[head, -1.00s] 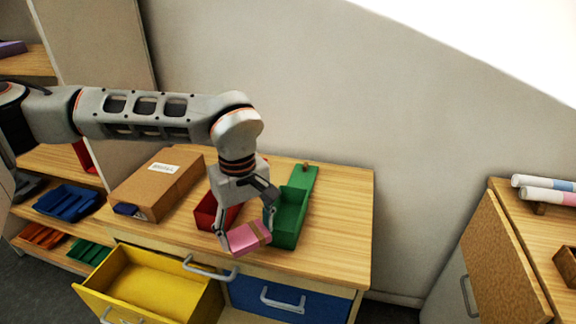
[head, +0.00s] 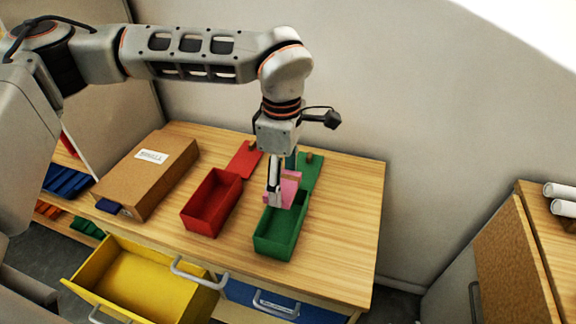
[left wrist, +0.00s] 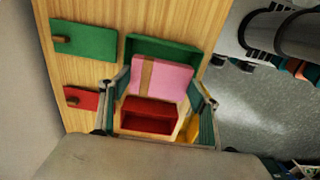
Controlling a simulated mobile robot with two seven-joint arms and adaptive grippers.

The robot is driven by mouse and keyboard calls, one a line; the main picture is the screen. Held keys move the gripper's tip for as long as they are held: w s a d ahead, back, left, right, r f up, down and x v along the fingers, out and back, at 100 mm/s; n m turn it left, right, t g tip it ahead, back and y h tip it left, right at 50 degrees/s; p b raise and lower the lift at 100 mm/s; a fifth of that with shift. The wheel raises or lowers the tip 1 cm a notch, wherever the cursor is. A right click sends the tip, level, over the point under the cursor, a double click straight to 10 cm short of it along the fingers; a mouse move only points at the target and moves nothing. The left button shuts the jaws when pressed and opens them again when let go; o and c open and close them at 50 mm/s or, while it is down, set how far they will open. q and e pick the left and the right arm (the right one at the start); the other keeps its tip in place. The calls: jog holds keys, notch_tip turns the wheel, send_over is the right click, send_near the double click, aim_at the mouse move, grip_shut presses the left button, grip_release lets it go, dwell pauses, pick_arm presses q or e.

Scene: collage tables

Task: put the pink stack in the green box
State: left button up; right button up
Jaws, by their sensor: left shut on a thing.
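The pink stack (head: 291,188) has a brown band, seen in the left wrist view (left wrist: 172,78). My left gripper (head: 284,186) is shut on it, with a finger on each side (left wrist: 160,108). The gripper holds the stack at the far end of the green box (head: 280,236), above or partly within its opening; I cannot tell how deep. The green box is open and its near part looks empty. Its green lid (head: 311,172) lies behind it on the table. My right gripper is not in view.
An open red box (head: 211,203) stands left of the green box, with its red lid (head: 244,158) behind. A cardboard box (head: 148,175) lies further left. The yellow drawer (head: 140,283) is pulled out below. The tabletop's right side (head: 345,215) is clear.

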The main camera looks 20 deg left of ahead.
pick_arm(q)
jog(key=shift+s+f, duration=0.2)
jog(key=shift+s, duration=0.05)
jog(key=shift+s+f+b, duration=0.1)
jog(key=shift+f+b, duration=0.1)
jog(key=shift+b, duration=0.15)
jog(key=shift+f, duration=0.35)
jog(key=shift+f+b, duration=0.65)
jog(key=shift+f, duration=0.15)
jog(key=shift+f+b, duration=0.45)
jog(key=shift+f, duration=0.25)
jog(key=shift+f+b, duration=1.6)
jog(key=shift+f, duration=1.1)
jog(key=shift+f+b, duration=0.7)
jog(key=shift+f, duration=0.75)
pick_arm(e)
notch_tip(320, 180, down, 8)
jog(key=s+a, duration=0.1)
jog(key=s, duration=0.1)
